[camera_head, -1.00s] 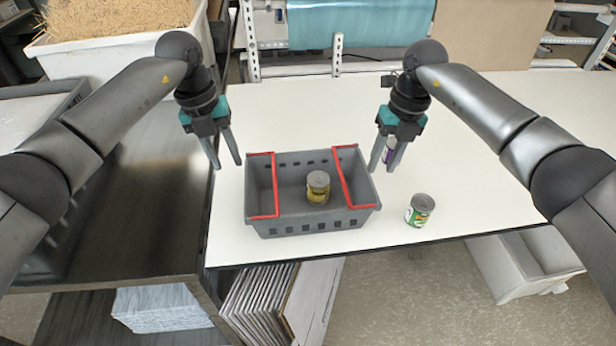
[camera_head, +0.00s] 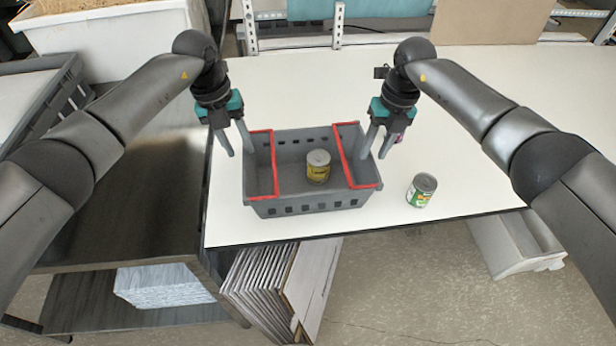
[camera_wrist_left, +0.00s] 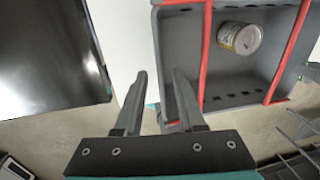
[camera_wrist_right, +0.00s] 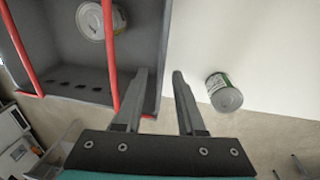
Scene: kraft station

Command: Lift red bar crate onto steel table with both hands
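The grey crate with two red bars (camera_head: 310,200) stands on the white table and holds one yellow-labelled can (camera_head: 318,166). My left gripper (camera_head: 238,153) is open at the crate's left wall, one finger near or over the rim and the other outside. In the left wrist view the crate wall (camera_wrist_left: 168,70) lies by its right finger. My right gripper (camera_head: 377,155) is open at the crate's right wall. In the right wrist view its fingers (camera_wrist_right: 155,75) lie on either side of that wall. Contact cannot be told. The dark steel table (camera_head: 150,190) is at the left.
A green-labelled can (camera_head: 421,190) stands on the white table (camera_head: 480,120) right of the crate. A small purple object is partly hidden behind my right gripper. A grey crate (camera_head: 45,105) sits at the far left. The steel table's middle is clear.

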